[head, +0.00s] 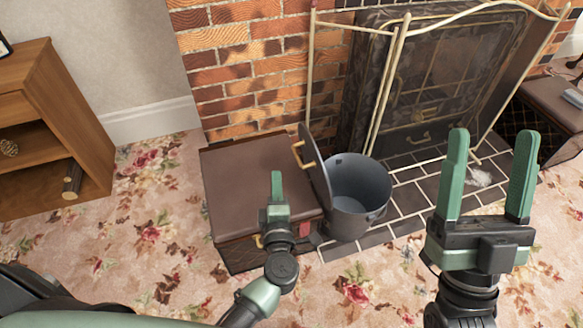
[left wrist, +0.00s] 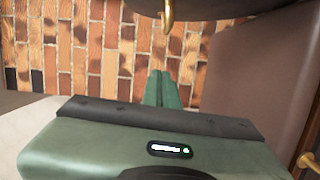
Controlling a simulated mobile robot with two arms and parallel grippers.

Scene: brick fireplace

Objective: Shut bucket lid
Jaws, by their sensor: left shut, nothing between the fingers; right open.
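The dark grey metal bucket (head: 357,222) stands on the hearth tiles, its top open and its inside visible. Its lid (head: 316,172) stands up steeply at the bucket's left rim, with a brass handle (head: 298,154) facing left. My left gripper (head: 277,175) is shut and empty, over the brown box and left of the lid. In the left wrist view its closed fingers (left wrist: 168,88) show below a brass hook-shaped part (left wrist: 168,14), likely the lid's handle, and a dark surface. No contact is visible. My right gripper (head: 491,145) is open and empty, right of the bucket.
A brown box (head: 245,170) with a flat top sits directly left of the bucket. A brass-framed fire screen (head: 390,80) stands behind it, before the fireplace. A wooden shelf (head: 60,110) is at left. Flowered carpet (head: 150,245) lies open in front.

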